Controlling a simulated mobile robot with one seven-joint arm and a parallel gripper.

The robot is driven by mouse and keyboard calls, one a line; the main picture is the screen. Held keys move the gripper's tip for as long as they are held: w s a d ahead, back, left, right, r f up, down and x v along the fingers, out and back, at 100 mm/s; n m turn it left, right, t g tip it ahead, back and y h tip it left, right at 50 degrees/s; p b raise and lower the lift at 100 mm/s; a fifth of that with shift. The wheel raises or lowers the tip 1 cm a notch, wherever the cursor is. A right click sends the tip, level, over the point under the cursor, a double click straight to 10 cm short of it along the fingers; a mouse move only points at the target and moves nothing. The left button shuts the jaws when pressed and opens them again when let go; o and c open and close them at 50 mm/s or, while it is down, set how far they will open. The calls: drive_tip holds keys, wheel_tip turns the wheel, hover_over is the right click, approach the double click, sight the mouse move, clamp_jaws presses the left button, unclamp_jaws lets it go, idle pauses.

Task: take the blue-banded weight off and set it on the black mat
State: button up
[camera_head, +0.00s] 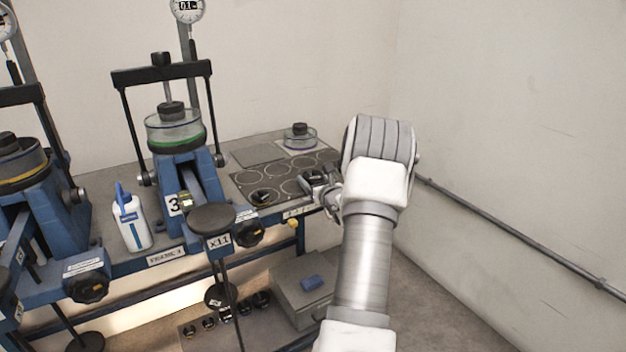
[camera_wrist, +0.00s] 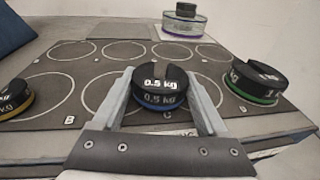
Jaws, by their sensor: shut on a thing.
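The blue-banded weight (camera_wrist: 160,88) is a black slotted disc marked 0.5 kg with a blue band at its base. My gripper (camera_wrist: 158,72) is shut on it, one finger on each side. In the head view my gripper (camera_head: 322,184) is at the right part of the black mat (camera_head: 240,182), which also shows in the wrist view (camera_wrist: 50,118) with its rows of white circles. The weight is over the mat's near part; I cannot tell whether it touches the mat.
On the mat, a green-banded weight (camera_wrist: 258,82) stands right of my gripper and a yellow-banded weight (camera_wrist: 14,98) stands at the left. A clear dish with a black knob (camera_head: 299,136) is behind. Lever frame 3 (camera_head: 180,180) and a white bottle (camera_head: 131,220) stand left.

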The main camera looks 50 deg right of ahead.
drive_tip(key=shift+f+b, duration=0.3)
drive_tip(key=shift+b, duration=0.05)
idle(0.3)
drive_tip(key=o, duration=1.4)
drive_tip(key=shift+o, duration=0.8)
drive_tip(key=shift+f, duration=0.15)
drive_tip(key=p+v, duration=0.2)
drive_tip(key=v, duration=1.5)
drive_tip(key=shift+s, duration=0.25)
drive_tip(key=shift+a, duration=0.15)
